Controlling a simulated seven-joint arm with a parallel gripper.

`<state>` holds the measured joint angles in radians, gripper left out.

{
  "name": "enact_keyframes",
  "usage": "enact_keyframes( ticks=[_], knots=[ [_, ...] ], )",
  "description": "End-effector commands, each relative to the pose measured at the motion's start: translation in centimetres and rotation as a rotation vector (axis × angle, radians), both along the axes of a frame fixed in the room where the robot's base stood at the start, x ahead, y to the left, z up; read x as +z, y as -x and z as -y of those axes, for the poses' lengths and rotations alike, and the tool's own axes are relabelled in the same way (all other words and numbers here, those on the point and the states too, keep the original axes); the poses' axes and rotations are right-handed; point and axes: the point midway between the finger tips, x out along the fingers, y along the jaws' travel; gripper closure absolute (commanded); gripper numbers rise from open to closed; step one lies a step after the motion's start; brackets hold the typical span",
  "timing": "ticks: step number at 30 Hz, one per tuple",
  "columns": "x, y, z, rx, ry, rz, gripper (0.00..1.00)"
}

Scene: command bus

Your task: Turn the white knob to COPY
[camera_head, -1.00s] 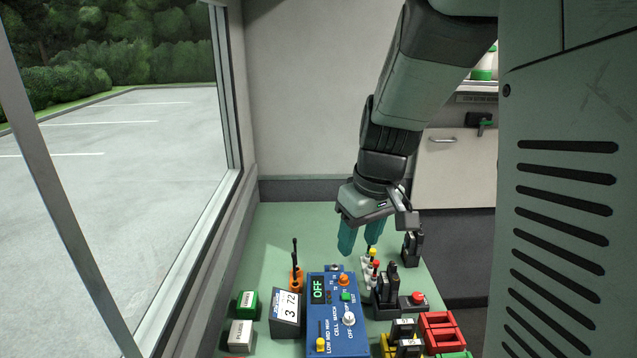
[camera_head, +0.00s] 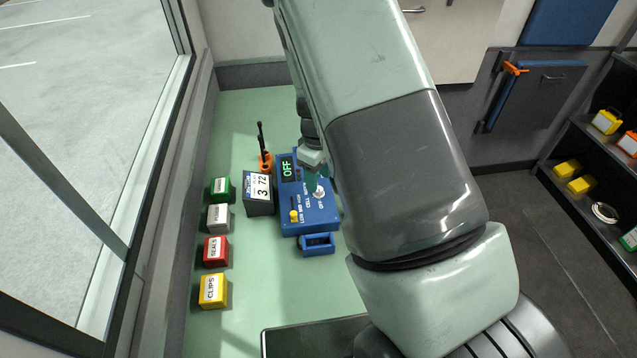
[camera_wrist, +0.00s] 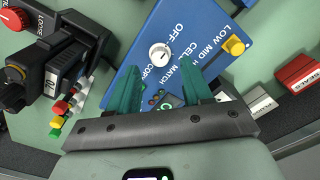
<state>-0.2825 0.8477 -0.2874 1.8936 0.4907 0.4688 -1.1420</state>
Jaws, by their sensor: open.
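The white knob (camera_wrist: 159,53) is on the face of the blue box (camera_wrist: 200,30) in the wrist view, among printed labels that include OFF, COPY and MATCH. Its dark pointer mark is small, and I cannot tell which label it points at. In the head view my arm hides most of the gripper (camera_head: 313,178).
A grey display block (camera_head: 260,190) reading 3 72 stands left of the box, with an orange holder (camera_head: 266,163) behind it. Labelled green, grey, red and yellow blocks (camera_head: 214,290) line the left. Dark fixtures (camera_wrist: 60,70) stand beside the box in the wrist view.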

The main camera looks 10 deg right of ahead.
Motion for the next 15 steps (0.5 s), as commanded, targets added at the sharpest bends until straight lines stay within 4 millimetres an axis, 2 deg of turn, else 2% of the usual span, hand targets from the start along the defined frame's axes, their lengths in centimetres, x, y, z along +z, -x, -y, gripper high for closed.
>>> enact_keyframes(
  ticks=[3, 6, 15],
  knots=[
    [-1.8, 0.0, 0.1, -0.002, 0.001, -0.002, 0.50],
    [-2.7, 0.0, 0.0, -0.001, 0.001, -0.001, 0.50],
    [-3.3, 0.0, 0.0, -0.001, 0.000, 0.001, 0.50]
  ],
)
